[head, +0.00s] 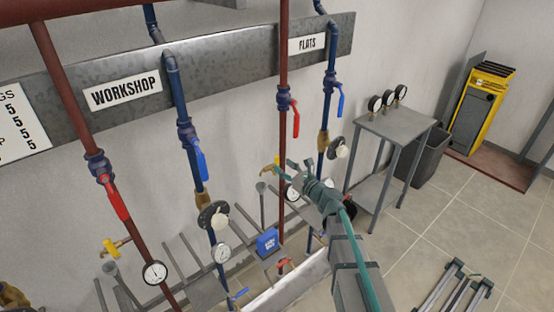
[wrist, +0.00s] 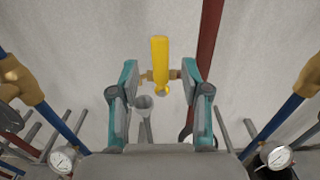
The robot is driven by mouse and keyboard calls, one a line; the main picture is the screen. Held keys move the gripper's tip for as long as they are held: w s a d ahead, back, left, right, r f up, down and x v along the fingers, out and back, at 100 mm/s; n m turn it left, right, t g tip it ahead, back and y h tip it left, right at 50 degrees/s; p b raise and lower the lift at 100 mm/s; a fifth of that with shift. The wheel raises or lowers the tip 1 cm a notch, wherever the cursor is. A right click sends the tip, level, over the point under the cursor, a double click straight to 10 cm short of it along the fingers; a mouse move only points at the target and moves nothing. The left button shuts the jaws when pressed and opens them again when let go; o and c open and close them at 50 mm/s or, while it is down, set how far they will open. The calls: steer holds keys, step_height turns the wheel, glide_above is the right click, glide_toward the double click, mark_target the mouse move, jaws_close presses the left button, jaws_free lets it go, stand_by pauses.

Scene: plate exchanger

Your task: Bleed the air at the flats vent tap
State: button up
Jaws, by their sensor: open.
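The flats vent tap is a small brass tap with a yellow lever (head: 268,171), left of the red flats pipe (head: 283,130) under the FLATS sign (head: 307,43). In the wrist view the yellow lever (wrist: 160,62) stands upright, wide face toward me, between my fingertips. Its brass body runs sideways behind it. My gripper (head: 295,165) is open, with a teal finger on each side of the lever. I see gaps on both sides of the lever. How deep the fingers reach around it is hard to tell. A grey funnel (wrist: 143,102) stands below the tap.
The workshop pipes with another yellow-levered tap (head: 118,246) are at left. Gauges (wrist: 63,158) and blue pipes flank my gripper. A blue box (head: 267,242) sits low on the rack. A grey table (head: 398,127) and yellow cabinet (head: 480,105) stand right; floor there is partly clear.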

mark_target(278, 162)
steer(key=p+x, duration=0.1)
steer(key=x, duration=0.3)
steer(key=shift+w+a, duration=0.25)
steer(key=shift+w, duration=0.05)
jaws_close()
